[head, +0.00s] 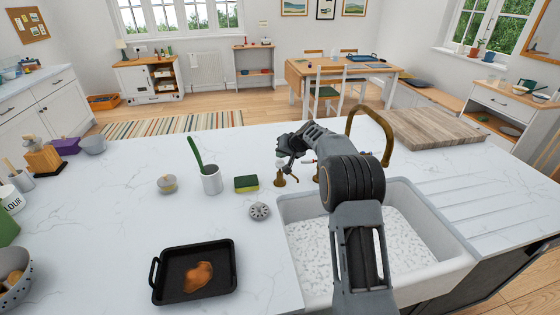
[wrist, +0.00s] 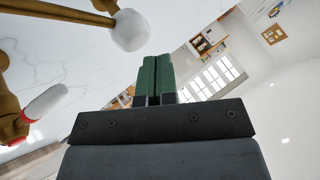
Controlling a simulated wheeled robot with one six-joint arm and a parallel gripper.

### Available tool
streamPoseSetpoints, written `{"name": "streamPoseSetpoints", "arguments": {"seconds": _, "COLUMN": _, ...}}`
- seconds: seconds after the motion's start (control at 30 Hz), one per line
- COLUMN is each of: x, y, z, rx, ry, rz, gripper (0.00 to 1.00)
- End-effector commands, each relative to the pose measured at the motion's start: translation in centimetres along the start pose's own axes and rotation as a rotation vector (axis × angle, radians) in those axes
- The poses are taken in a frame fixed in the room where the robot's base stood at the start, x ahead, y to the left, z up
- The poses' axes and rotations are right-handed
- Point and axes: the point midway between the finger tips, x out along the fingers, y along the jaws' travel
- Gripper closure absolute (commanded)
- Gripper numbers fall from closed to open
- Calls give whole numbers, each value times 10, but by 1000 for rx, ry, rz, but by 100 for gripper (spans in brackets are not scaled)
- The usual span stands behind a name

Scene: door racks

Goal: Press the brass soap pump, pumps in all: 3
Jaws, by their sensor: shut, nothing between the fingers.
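A small brass fitting (head: 280,180) with a flared base stands on the counter behind the sink's left corner, just below my gripper (head: 289,160). I cannot tell surely whether it is the soap pump or a tap handle. My gripper points down toward it and hides part of it. In the wrist view my gripper (wrist: 154,62) has its green-padded fingers shut together with nothing between them. A brass rod with a white rounded end (wrist: 130,30) is beside the fingertips, apart from them in the picture. A brass body with a white lever and red ring (wrist: 46,103) is at the left edge.
The brass tap spout (head: 372,125) arches behind the white sink (head: 297,235), right of my gripper. A sponge (head: 246,184), a white cup with a green brush (head: 211,181) and a round grey item (head: 259,211) stand left. A black pan (head: 180,292) lies in front.

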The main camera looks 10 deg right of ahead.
Motion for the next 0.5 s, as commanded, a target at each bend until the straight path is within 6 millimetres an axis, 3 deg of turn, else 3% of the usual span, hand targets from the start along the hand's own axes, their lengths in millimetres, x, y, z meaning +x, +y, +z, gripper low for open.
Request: {"name": "streamPoseSetpoints", "arguments": {"seconds": 0.5, "x": -7, "y": -5, "z": -6, "rx": -1, "ry": 2, "rz": 0, "gripper": 100}}
